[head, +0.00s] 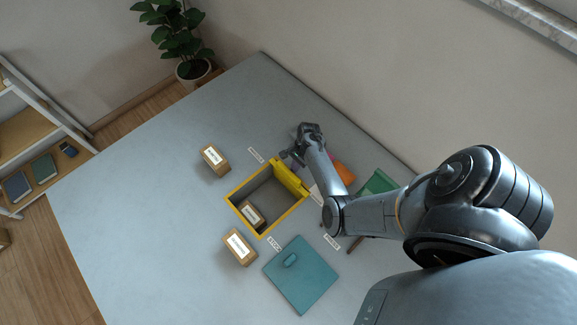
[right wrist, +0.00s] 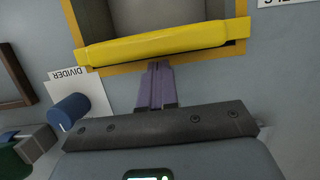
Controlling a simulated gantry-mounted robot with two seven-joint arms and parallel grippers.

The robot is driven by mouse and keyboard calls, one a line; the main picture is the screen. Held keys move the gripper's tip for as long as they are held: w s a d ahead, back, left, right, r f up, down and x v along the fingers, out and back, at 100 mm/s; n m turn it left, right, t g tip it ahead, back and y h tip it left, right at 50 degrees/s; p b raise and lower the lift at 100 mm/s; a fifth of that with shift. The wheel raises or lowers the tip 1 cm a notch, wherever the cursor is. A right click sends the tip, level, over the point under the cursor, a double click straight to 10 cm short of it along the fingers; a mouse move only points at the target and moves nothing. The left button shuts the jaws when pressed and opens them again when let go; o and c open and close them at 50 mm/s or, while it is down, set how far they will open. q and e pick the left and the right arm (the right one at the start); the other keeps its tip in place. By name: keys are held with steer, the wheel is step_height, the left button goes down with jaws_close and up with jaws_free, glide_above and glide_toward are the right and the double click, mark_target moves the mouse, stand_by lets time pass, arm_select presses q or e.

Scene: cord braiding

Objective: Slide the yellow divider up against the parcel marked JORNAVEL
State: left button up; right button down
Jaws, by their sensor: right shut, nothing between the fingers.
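The yellow divider (head: 290,178) stands across the right end of an open yellow-rimmed box (head: 238,202). In the right wrist view the divider (right wrist: 165,44) is a bright yellow bar across the box's near edge. A brown parcel (head: 252,214) lies in the box near its lower-left end, with clear floor between it and the divider. Its label is too small to read, so I cannot tell which parcel says JORNAVEL. My right gripper (head: 284,155) is shut and empty beside the divider. Its purple fingers (right wrist: 157,72) end at the divider's near side; contact is unclear. My left gripper is out of view.
Two other labelled parcels lie outside the box, above-left (head: 215,159) and below (head: 239,247). A teal lid-like panel (head: 300,275) lies below right. Orange (head: 344,172) and green (head: 377,187) items sit behind my arm. In the wrist view, a blue knob (right wrist: 68,111) stands beside a DIVIDER card (right wrist: 72,78).

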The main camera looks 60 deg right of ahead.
mark_target(287, 173)
steer(key=shift+a, duration=0.1)
stand_by(0.6)
steer(key=shift+w+a+r+p, duration=0.1)
steer(key=shift+w+a+p, duration=0.1)
steer(key=shift+a+p, duration=0.25)
steer(key=shift+w+a+p, duration=0.25)
steer(key=shift+a+p, duration=0.05)
steer(key=shift+a, duration=0.6)
steer(key=shift+w+a+p, duration=0.2)
steer(key=shift+a+p, duration=0.05)
steer(key=shift+a, duration=0.6)
steer(key=w+a+p, duration=0.2)
steer(key=w+a, duration=0.1)
steer(key=a, duration=0.9)
steer(key=shift+w+a+p, duration=0.25)
steer(key=shift+w+p, duration=0.1)
steer(key=shift+w, duration=0.05)
steer(key=shift+d, duration=0.1)
stand_by(0.3)
